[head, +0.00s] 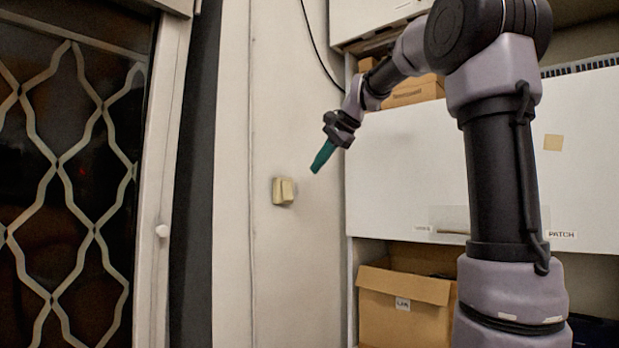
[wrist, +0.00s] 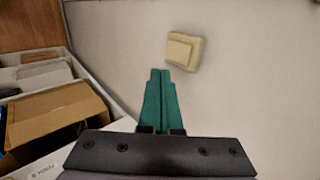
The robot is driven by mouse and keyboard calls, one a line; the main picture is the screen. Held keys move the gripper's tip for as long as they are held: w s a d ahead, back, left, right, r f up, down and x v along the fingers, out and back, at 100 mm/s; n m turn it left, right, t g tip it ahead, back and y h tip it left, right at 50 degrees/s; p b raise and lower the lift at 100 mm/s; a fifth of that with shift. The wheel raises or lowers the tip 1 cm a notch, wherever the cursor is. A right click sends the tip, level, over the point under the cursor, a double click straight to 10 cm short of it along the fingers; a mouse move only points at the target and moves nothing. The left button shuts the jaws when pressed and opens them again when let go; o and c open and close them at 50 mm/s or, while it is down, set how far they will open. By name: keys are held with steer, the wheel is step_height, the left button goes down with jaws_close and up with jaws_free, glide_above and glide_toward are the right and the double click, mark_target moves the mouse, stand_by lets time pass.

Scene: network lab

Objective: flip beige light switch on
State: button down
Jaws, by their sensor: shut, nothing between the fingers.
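The beige light switch (head: 283,191) is mounted on the pale wall in the head view, left of the cabinet. It also shows in the wrist view (wrist: 184,51), as a square plate with a raised rocker, just beyond and slightly right of the fingertips. My gripper (head: 316,169) has teal fingers that are pressed together and hold nothing. In the head view the fingertips are up and to the right of the switch. In the wrist view the fingertips (wrist: 160,74) appear apart from the switch. The rocker's position cannot be told.
A shelving cabinet with white doors (head: 410,170) stands right of the switch. A cardboard box (head: 405,305) sits in its lower opening. A door with a metal lattice (head: 65,170) is at the left. A black cable (head: 318,55) hangs on the wall above. The wall around the switch is bare.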

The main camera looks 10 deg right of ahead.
steer(key=shift+v, duration=1.65)
steer(key=shift+f, duration=0.1)
steer(key=shift+s+f, duration=0.2)
steer(key=shift+f, duration=0.5)
glide_toward(288, 199)
steer(key=f+x, duration=0.1)
steer(key=x, duration=0.4)
steer(key=shift+w+a, duration=0.1)
steer(key=shift+w, duration=0.2)
